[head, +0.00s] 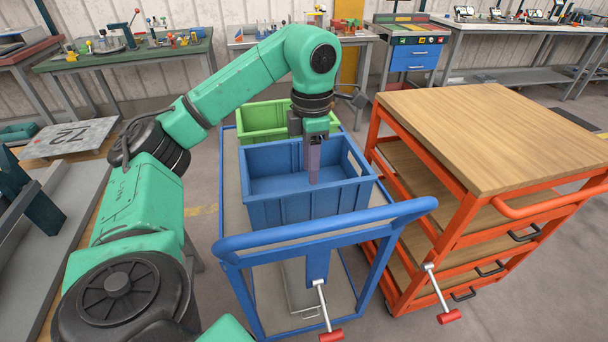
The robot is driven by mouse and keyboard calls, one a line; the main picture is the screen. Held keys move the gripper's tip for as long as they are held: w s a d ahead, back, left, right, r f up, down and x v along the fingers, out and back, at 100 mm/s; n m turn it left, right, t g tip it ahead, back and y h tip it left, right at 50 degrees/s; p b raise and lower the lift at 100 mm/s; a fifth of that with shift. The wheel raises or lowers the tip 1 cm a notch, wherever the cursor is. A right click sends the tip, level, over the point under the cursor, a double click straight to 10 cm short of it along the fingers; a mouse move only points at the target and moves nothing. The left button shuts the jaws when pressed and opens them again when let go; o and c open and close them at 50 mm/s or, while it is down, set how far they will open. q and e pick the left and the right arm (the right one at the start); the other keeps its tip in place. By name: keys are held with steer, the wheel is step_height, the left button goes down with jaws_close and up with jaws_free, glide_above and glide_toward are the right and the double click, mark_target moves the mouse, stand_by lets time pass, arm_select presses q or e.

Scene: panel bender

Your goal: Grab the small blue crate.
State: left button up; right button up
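The small blue crate (290,208) is an open-topped plastic box in the middle of the head view. It stands upright on the blue-framed cart, and the part of its inside that shows looks empty. My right gripper is out of view.
A green crate (262,121) stands right behind the blue one on the cart. The cart's blue push handle (330,230) crosses in front. An orange trolley with a wooden top (490,130) stands close on the right. Workbenches line the back wall.

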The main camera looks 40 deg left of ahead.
mark_target(310, 188)
arm_select(q)
steer(key=f, duration=0.1)
steer(key=f+b, duration=0.1)
steer(key=f, duration=0.1)
steer(key=shift+s+d+f, duration=0.2)
steer(key=shift+s+f, duration=0.05)
steer(key=shift+f, duration=0.1)
steer(key=f, duration=0.4)
steer(key=w+f, duration=0.1)
steer(key=f, duration=0.1)
steer(key=shift+a+f, duration=0.1)
steer(key=shift+f, duration=0.3)
jaws_close()
steer(key=shift+w+r, duration=0.1)
